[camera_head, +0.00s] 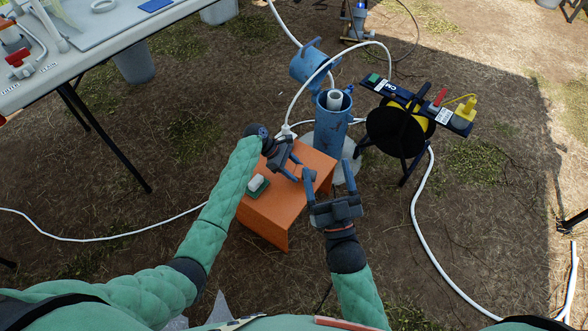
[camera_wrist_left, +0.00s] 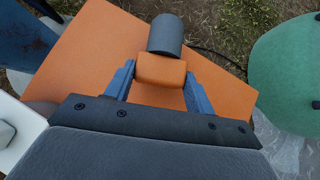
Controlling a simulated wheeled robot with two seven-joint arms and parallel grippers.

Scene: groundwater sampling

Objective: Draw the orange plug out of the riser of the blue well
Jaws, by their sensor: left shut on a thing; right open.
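The blue well (camera_head: 331,130) stands upright behind the orange box, its lid (camera_head: 314,66) swung open. The white riser (camera_head: 335,100) shows inside its casing, with its top open and no plug in it. My left gripper (camera_head: 296,168) is over the orange box, clear of the well. In the left wrist view, its fingers (camera_wrist_left: 160,82) are shut on the orange plug (camera_wrist_left: 161,69), whose grey cylindrical end (camera_wrist_left: 165,35) points away from the gripper. In the head view the plug's orange part blends with the box. My right gripper (camera_head: 329,186) is open and empty at the box's right side.
The orange box (camera_head: 265,215) carries a small white item on a green pad (camera_head: 256,185). White tubing (camera_head: 300,92) arches over the well. A reel on a black stand (camera_head: 400,145) stands right of it. A table (camera_head: 85,60) fills the upper left.

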